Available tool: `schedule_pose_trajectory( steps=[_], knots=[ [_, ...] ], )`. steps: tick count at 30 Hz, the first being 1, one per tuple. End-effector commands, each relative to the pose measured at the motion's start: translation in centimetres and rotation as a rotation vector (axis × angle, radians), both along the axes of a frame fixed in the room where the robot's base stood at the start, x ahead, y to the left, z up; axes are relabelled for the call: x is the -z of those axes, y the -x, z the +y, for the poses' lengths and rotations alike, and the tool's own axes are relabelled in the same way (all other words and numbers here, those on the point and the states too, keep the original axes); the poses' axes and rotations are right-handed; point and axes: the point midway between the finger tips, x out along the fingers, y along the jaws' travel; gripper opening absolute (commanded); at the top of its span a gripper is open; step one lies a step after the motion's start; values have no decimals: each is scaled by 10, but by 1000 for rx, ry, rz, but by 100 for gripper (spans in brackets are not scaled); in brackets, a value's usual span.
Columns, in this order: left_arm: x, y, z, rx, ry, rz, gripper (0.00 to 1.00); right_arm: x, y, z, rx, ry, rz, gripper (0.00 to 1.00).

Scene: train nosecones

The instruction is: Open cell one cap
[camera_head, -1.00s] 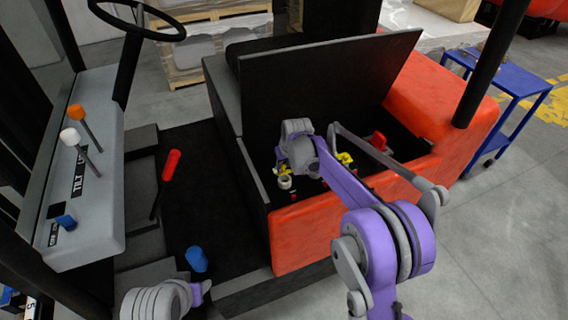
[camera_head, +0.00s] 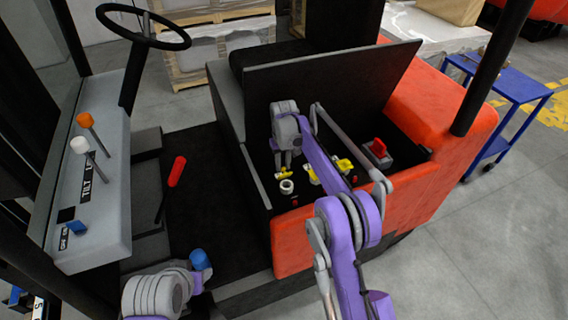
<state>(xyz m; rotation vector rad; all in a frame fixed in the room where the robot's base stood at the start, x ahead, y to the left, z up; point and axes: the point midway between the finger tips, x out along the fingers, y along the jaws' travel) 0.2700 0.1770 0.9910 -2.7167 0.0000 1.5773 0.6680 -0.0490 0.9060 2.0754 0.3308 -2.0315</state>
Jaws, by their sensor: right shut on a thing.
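The open battery compartment (camera_head: 258,182) of the orange-and-black vehicle shows several yellow caps; one yellow cap (camera_head: 282,173) is at its left side. My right gripper (camera_head: 283,165) points down into the compartment and is shut on this cap; the fingertips are small and partly hidden. Other yellow caps (camera_head: 344,166) sit to the right, partly behind my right arm. I cannot read any cell number. My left gripper (camera_head: 196,284) is low at the left, mostly hidden by its wrist, near a blue cylindrical piece (camera_head: 200,259).
A white ring-shaped part (camera_head: 287,187) lies just below the held cap. A red-topped grey connector (camera_head: 378,151) is at the compartment's right. The raised black lid (camera_head: 330,85) stands behind. A red-handled lever (camera_head: 178,170) and steering wheel are left. A blue cart (camera_head: 510,80) is right.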

Motion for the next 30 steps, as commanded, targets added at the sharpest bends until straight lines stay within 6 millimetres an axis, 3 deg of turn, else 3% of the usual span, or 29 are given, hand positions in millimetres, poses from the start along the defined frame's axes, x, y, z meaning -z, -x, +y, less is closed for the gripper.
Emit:
schedule_pose_trajectory(
  steps=[9,10,15,24,30],
  knots=[
    [0,0,0,0,0,0,50,0,-2,0,1,2,-1,0],
    [0,0,0,0,0,0,50,0,-2,0,1,2,-1,31],
    [0,0,0,0,0,0,50,0,-1,0,0,1,1,58],
    [0,0,0,0,0,0,50,-2,-1,0,0,1,1,58],
    [-2,-1,0,0,0,-2,50,-27,-1,0,0,1,1,58]
  ],
)
